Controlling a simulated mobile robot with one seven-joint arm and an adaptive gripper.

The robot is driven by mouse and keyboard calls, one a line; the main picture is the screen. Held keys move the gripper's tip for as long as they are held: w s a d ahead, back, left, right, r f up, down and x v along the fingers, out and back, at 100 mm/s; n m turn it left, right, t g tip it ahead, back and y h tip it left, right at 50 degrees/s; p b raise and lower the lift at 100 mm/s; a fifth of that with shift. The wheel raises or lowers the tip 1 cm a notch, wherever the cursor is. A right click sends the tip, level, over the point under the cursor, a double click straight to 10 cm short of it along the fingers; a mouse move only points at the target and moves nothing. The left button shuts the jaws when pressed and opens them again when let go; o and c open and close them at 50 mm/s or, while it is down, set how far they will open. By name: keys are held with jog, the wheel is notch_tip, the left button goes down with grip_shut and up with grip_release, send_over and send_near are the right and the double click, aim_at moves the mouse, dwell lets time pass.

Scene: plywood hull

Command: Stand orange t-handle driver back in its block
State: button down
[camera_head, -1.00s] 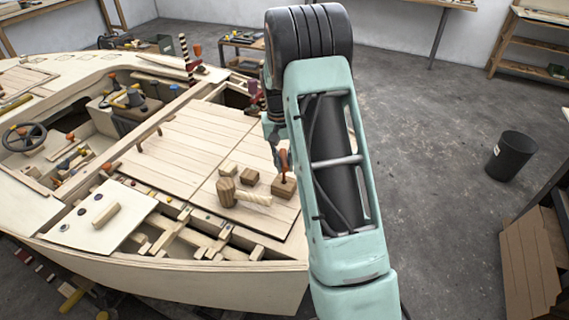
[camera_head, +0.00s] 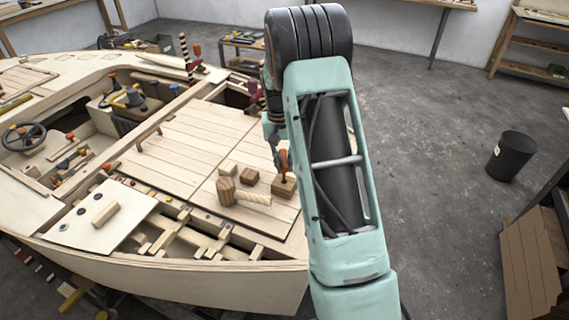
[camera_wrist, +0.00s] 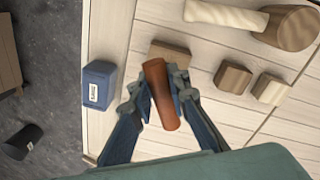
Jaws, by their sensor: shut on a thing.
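The orange t-handle driver (camera_wrist: 160,95) is between the two fingers of my gripper (camera_wrist: 164,92), which is shut on its handle. In the head view the driver (camera_head: 284,160) shows just left of my arm, its thin shaft pointing down at a brown wooden block (camera_head: 283,187). That block (camera_wrist: 168,50) is partly hidden behind the handle in the wrist view. The shaft meets the block's top in the head view, but I cannot tell how deep the tip sits. My gripper is mostly hidden behind my arm in the head view.
Beside the block on the plank deck (camera_head: 175,150) lie a wooden mallet (camera_head: 226,191) and two smaller wooden blocks (camera_head: 249,176) (camera_head: 228,168). A blue labelled box (camera_wrist: 97,85) stands near the deck edge in the wrist view. A black bin (camera_head: 511,156) stands on the floor.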

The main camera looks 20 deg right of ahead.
jog(key=shift+f+b, duration=0.55)
jog(key=shift+f, duration=0.3)
jog(key=c, duration=1.8)
grip_release()
jog(key=shift+o, duration=0.2)
jog(key=r, duration=0.8)
jog(key=a+r, duration=0.1)
jog(key=r, duration=0.3)
jog(key=shift+w, duration=0.15)
